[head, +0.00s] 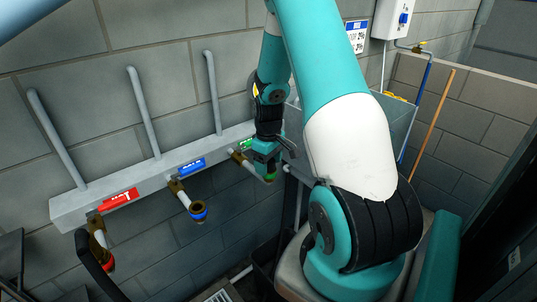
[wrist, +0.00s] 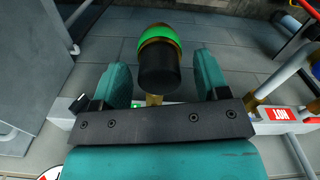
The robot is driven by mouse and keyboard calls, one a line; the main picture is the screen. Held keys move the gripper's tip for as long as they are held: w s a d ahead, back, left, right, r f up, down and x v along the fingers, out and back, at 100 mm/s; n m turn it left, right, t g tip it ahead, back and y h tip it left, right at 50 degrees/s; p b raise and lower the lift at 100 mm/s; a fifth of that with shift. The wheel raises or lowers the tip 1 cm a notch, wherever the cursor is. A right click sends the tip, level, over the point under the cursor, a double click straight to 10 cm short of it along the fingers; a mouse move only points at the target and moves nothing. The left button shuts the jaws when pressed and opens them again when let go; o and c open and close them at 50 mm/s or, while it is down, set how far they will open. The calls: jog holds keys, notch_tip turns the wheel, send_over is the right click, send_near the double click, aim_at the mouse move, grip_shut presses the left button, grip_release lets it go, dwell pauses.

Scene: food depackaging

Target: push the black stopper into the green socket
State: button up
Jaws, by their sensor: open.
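The black stopper (wrist: 158,70) shows in the wrist view between the two teal fingers of my gripper (wrist: 163,66). The fingers are open, with a gap on each side of the stopper. The green socket (wrist: 158,36), a green ring on a brass fitting, is directly behind the stopper and lined up with it. The stopper appears to sit at the socket's mouth; how deep it is in cannot be told. In the head view my gripper (head: 266,158) is at the right-hand pipe outlet, where a bit of the green socket (head: 270,178) shows below it. The stopper is not clear there.
A blue-ringed outlet (head: 199,212) and a red-ringed outlet (head: 108,264) stand to the left, under a grey wall rail (head: 68,208) with vertical pipes. A steel basin (head: 388,118) is behind my arm. A hose and an orange pole (head: 433,122) stand at the right.

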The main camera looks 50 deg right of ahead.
notch_tip(320, 180, up, 17)
jog(key=b, duration=0.3)
jog(key=s+a+r+n+t+y+b, duration=0.15)
jog(key=a+n, duration=0.25)
jog(key=a, duration=2.1)
jog(key=s+a+f+n+g+y+b, duration=0.1)
jog(key=s+a+n+y, duration=0.1)
jog(key=s+a, duration=1.1)
jog(key=shift+s+a+n+y, duration=0.2)
jog(key=shift+s+n+y, duration=0.15)
jog(key=shift+n, duration=0.05)
jog(key=shift+d+f+g, duration=0.1)
jog(key=shift+g, duration=0.15)
